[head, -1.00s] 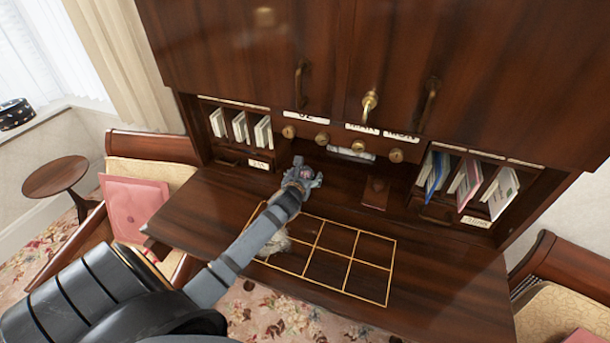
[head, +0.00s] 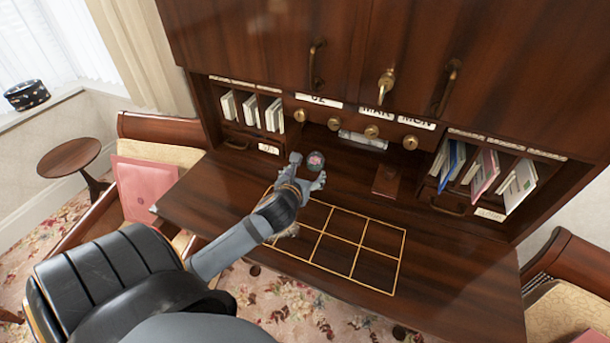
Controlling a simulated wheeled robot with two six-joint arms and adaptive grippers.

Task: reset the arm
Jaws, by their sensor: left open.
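My left arm reaches in from the lower left over the fold-down desk. Its gripper (head: 308,171) is open, with its fingers spread. A small round glassy ball with a pink centre (head: 316,160) rests on the desk board just beyond the fingertips, near the cubbies. I cannot tell whether a finger touches it. Nothing shows held in the jaws. My right gripper is not in view.
The desk board (head: 450,275) carries a gold-lined grid (head: 352,262); a pale object (head: 289,231) there is mostly hidden behind my arm. A dark red-brown block (head: 388,180) lies right of the ball. Letter cubbies (head: 250,110) and brass knobs stand behind. The board's right side is clear.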

